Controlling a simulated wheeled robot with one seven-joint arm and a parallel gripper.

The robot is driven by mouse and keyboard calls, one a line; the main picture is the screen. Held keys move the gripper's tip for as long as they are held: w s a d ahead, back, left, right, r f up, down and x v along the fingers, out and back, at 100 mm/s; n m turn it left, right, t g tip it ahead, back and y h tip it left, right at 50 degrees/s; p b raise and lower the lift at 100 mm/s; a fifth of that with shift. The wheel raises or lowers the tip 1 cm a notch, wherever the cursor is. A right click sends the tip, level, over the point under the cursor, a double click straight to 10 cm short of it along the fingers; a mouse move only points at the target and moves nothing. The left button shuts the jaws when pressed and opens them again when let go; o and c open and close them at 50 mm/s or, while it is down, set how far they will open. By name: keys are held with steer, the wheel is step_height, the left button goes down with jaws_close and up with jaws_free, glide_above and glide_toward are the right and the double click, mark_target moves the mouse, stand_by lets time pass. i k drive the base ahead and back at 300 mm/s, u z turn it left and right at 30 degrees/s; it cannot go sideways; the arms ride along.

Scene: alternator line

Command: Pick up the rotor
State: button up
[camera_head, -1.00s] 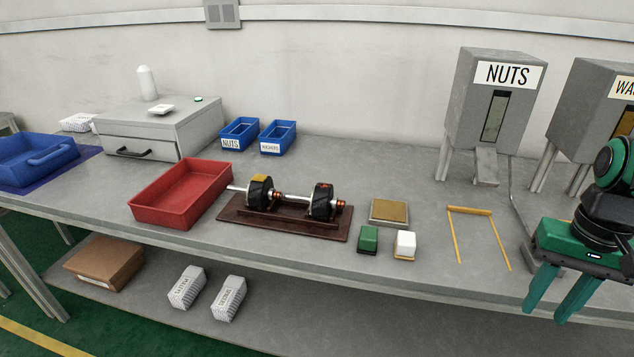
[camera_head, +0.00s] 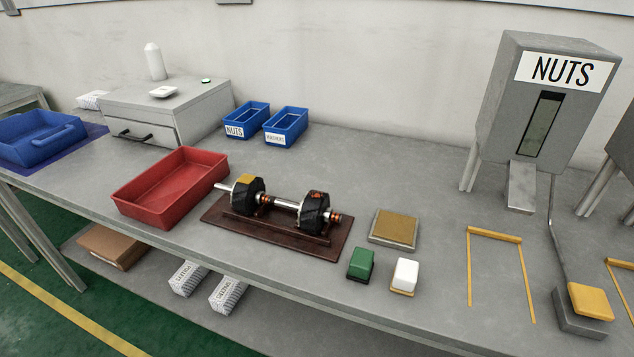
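Two rotors lie side by side on a dark brown stand (camera_head: 222,220) on the grey bench. Each has a black body, a silver shaft and orange-copper rings. The left rotor (camera_head: 248,193) has a yellow patch on its top, and its shaft sticks out to the left near the red tray. The right rotor (camera_head: 314,212) has an orange mark on its upper part. My gripper is not in view.
A red tray (camera_head: 150,212) stands left of the stand. A tan-topped pad (camera_head: 393,228), a green block (camera_head: 361,264) and a white block (camera_head: 404,273) are to its right. Blue bins (camera_head: 285,127) sit behind. The nuts dispenser (camera_head: 540,110) stands at right.

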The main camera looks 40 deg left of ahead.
mark_target(248, 192)
steer(key=z, duration=1.45)
steer(key=k, duration=2.7)
steer(key=u, duration=1.05)
steer(key=i, duration=1)
steer(key=z, duration=0.05)
